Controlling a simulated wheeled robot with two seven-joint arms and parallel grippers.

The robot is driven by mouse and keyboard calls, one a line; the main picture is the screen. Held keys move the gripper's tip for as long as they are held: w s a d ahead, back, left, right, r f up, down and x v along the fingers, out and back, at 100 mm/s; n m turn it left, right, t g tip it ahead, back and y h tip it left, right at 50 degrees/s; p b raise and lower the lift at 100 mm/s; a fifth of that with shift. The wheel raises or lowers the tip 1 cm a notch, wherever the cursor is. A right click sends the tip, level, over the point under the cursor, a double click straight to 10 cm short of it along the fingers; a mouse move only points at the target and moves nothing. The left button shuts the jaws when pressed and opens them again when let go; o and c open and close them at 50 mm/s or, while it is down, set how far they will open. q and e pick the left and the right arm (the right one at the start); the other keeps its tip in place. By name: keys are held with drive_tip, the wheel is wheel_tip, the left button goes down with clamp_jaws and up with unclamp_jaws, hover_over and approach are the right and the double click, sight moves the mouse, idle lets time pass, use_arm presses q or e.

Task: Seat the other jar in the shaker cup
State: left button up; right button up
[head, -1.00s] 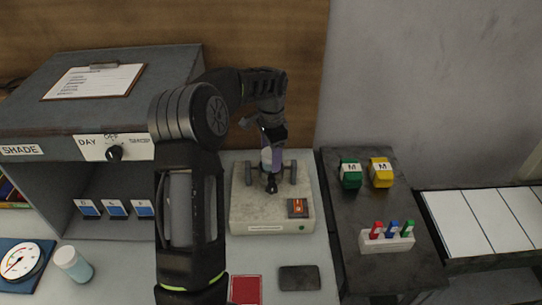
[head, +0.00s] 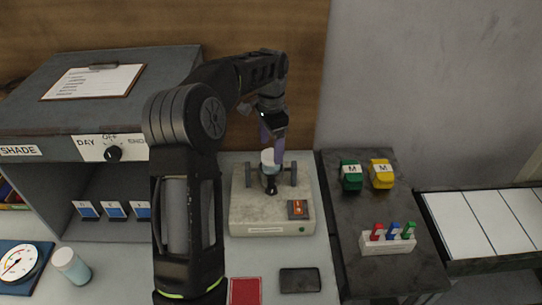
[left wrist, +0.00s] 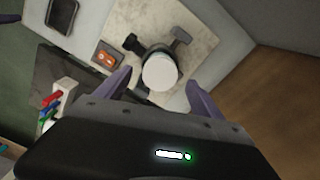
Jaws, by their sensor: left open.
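A jar with a white lid (head: 268,157) stands upright in the cup of the shaker (head: 245,212), between two dark grey posts. In the left wrist view its round lid (left wrist: 160,73) shows from above, between my fingers. My left gripper (head: 273,143) is open, just above the jar, with its purple fingers apart from the lid. It also shows in the left wrist view (left wrist: 160,82). The cup itself is mostly hidden under the jar. My right gripper is not in view.
A dial gauge (head: 20,262) lies at far left beside the second jar. The grey shade cabinet (head: 180,75) rises at the left. A red card (head: 245,291) and a dark slab (head: 299,280) lie before the shaker. Green and yellow blocks stand on the right-hand table.

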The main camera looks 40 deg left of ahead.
use_arm(q)
wheel_tip(320, 180, up, 4)
drive_tip(key=shift+f, duration=0.1)
wheel_tip(320, 180, up, 4)
drive_tip(key=shift+f+p, duration=0.1)
drive_tip(key=shift+p, duration=0.9)
drive_tip(key=shift+f, duration=0.1)
